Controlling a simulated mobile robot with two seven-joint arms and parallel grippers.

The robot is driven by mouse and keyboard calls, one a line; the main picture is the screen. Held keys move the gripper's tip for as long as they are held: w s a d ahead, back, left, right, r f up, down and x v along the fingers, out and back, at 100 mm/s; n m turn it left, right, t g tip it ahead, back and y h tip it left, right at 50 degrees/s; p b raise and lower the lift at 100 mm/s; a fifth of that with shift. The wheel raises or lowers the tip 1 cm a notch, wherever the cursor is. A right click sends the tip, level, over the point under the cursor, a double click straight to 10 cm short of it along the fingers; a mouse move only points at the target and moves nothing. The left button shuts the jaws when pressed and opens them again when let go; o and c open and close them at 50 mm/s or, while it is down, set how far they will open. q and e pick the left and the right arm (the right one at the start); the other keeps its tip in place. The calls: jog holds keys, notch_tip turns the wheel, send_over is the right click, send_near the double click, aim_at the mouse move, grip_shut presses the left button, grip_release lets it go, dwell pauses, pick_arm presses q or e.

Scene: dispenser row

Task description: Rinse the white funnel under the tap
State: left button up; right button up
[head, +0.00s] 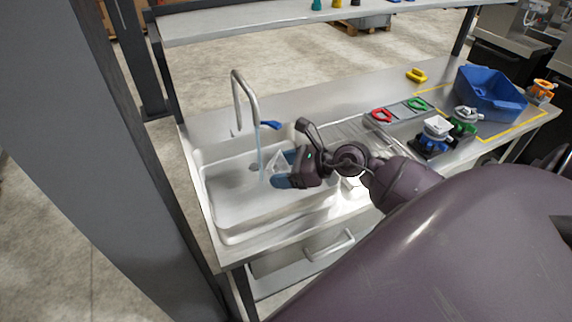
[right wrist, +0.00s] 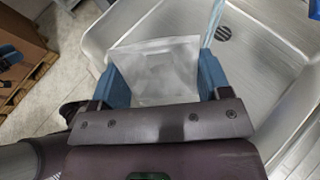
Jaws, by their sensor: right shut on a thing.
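The white funnel (head: 277,161) is held over the sink basin by my right gripper (head: 284,169), whose blue fingers close on it from two sides. In the right wrist view the funnel (right wrist: 157,70) shows pale and wide between the fingers (right wrist: 160,85). The tap (head: 240,90) is a curved metal spout at the back of the sink, and a thin stream of water (head: 259,150) falls from it. The stream (right wrist: 214,25) passes close to the funnel's edge; I cannot tell whether it touches the funnel. My left gripper is not in view.
The sink (head: 225,210) is a white basin set in a metal counter. A blue lever (head: 270,125) lies beside the tap. To the right are a ribbed drainboard (head: 335,133), red (head: 380,115) and green (head: 417,103) parts, dispensers (head: 436,129) and a blue bin (head: 490,92).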

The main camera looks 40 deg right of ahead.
aim_at(283, 162)
jog(key=shift+w+d+f, duration=0.1)
jog(key=shift+w, duration=0.45)
jog(key=shift+w+d+f+b, duration=0.2)
jog(key=shift+w+b, duration=0.15)
jog(key=shift+w, duration=0.2)
jog(key=shift+w+d+f+b, duration=0.15)
jog(key=shift+w+b, duration=0.2)
jog(key=shift+w, duration=0.2)
pick_arm(q)
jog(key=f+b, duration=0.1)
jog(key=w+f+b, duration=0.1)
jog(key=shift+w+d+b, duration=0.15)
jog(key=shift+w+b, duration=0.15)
jog(key=shift+b, duration=0.1)
pick_arm(e)
jog(key=w+d, duration=0.1)
jog(key=w, duration=0.5)
jog(key=shift+d+f, duration=0.15)
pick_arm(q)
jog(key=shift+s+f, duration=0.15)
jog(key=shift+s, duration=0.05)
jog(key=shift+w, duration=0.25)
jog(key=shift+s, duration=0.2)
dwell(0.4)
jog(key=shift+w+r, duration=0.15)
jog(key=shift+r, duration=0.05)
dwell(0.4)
